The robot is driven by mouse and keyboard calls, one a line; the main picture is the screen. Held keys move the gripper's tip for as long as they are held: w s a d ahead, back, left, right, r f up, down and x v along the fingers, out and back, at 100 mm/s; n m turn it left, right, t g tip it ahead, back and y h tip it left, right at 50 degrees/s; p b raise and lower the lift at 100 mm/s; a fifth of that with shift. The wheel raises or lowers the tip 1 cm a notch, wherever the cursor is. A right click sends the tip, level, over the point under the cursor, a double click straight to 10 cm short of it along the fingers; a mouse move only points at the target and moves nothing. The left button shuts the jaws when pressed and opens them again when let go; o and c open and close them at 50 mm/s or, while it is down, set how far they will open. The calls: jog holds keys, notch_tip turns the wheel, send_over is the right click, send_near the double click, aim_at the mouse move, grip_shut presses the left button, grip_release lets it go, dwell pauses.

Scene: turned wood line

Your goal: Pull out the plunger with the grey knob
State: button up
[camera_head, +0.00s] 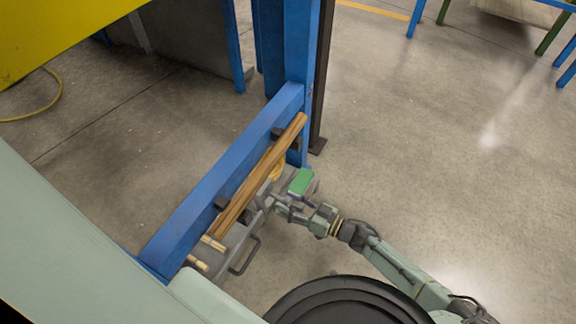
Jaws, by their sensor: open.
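My gripper (268,203) is at the end of my arm, beside the wooden rods on the blue beam, just below a green-topped block. Its jaws are open, though its fingertips are small and partly lost against grey parts. I cannot make out the plunger or its grey knob; they may be hidden behind the gripper or blend with the grey parts around it. Whether the gripper touches anything there cannot be told.
A blue beam (187,222) runs diagonally to a blue post (299,45). Long wooden rods (262,172) lie along it on dark brackets. The green-topped block (300,181) stands close to my gripper. A dark handle (246,258) juts out lower left. Floor to the right is clear.

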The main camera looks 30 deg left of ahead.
jog(key=d, duration=1.1)
jog(key=shift+w+d, duration=0.2)
jog(key=shift+w, duration=0.1)
